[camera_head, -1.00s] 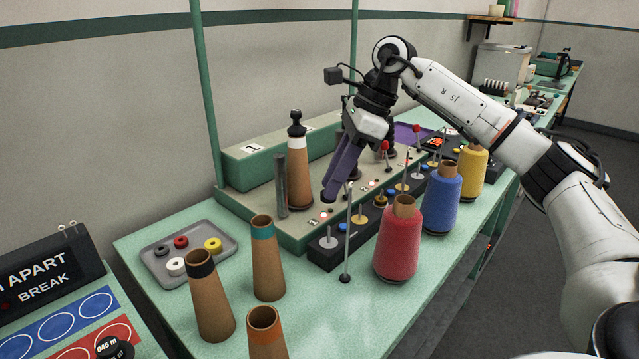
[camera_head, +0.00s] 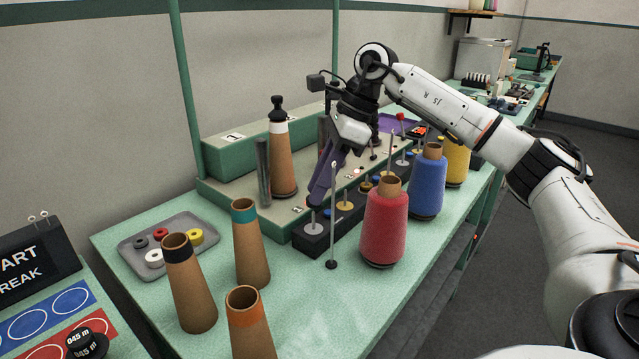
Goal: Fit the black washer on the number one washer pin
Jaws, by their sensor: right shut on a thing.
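My right gripper (camera_head: 318,190) reaches in from the right with its purple fingers slanting down to the left. It is shut on a small black piece (camera_head: 314,199) at its tips, which looks like the black washer; the fingers hide most of it. The piece is just above the near end of the black strip (camera_head: 316,240), over a pin with a pale disc (camera_head: 312,227). I cannot tell whether it touches the pin. My left gripper is not in view.
A grey tray (camera_head: 128,262) holds white, yellow, red and dark rings. Empty brown cones (camera_head: 250,262) stand in front. Red (camera_head: 383,228) and blue (camera_head: 428,185) thread cones stand right of the strip. A thin upright rod (camera_head: 333,225) stands close to the gripper.

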